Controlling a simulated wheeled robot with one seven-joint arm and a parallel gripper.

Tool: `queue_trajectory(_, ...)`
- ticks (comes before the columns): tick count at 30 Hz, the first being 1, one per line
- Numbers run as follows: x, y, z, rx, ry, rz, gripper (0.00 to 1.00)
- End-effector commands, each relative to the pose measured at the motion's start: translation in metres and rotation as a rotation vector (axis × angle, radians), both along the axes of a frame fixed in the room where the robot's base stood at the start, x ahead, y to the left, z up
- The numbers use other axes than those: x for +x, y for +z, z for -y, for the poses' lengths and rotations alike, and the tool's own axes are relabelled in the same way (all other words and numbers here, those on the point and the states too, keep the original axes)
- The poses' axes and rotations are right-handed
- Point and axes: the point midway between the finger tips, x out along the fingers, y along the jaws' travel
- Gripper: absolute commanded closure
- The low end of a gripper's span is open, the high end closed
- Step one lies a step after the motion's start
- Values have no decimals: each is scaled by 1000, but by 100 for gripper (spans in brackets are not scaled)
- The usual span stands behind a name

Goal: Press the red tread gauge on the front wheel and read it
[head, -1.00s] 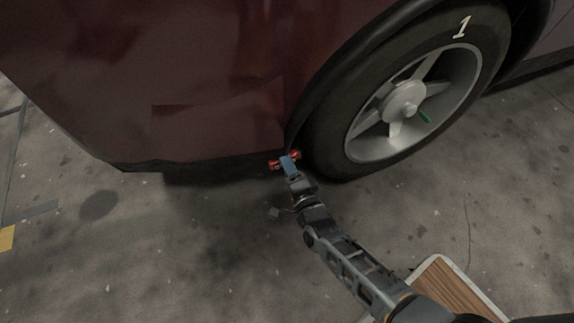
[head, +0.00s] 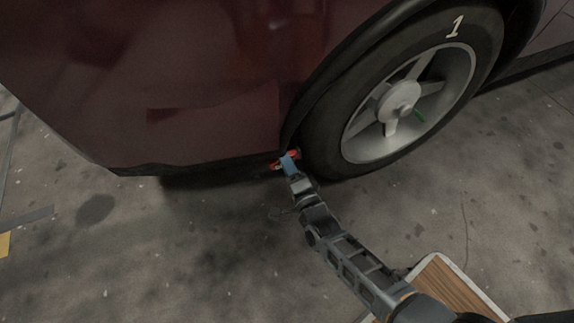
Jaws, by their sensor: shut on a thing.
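The front wheel (head: 397,105), with a dark tyre marked "1" and a grey spoked rim, stands under the dark red car body (head: 190,75). My gripper (head: 287,161) is low at the tyre's left side, below the wheel arch. It is shut on the red tread gauge (head: 277,164), whose red ends show on both sides of the blue-grey fingers. The gauge is close to the tyre's tread edge; whether it touches the tread I cannot tell. Any reading on the gauge is too small to see.
The car's lower edge (head: 140,171) hangs just left of my gripper. A green valve stem (head: 420,116) sticks out at the wheel rim. A wood-topped surface (head: 445,287) is at the lower right. The concrete floor (head: 180,260) at the lower left is open.

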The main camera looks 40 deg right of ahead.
Motion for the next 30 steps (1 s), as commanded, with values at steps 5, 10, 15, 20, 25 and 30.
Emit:
queue_trajectory(5,0,0,2,0,0,1,97)
queue_trajectory(10,-1,1,3,-1,0,1,97)
queue_trajectory(15,-1,1,5,-1,0,1,97)
queue_trajectory(20,-2,2,7,0,0,1,97)
queue_trajectory(25,-2,2,9,0,0,1,97)
queue_trajectory(30,-3,2,10,-1,0,1,97)
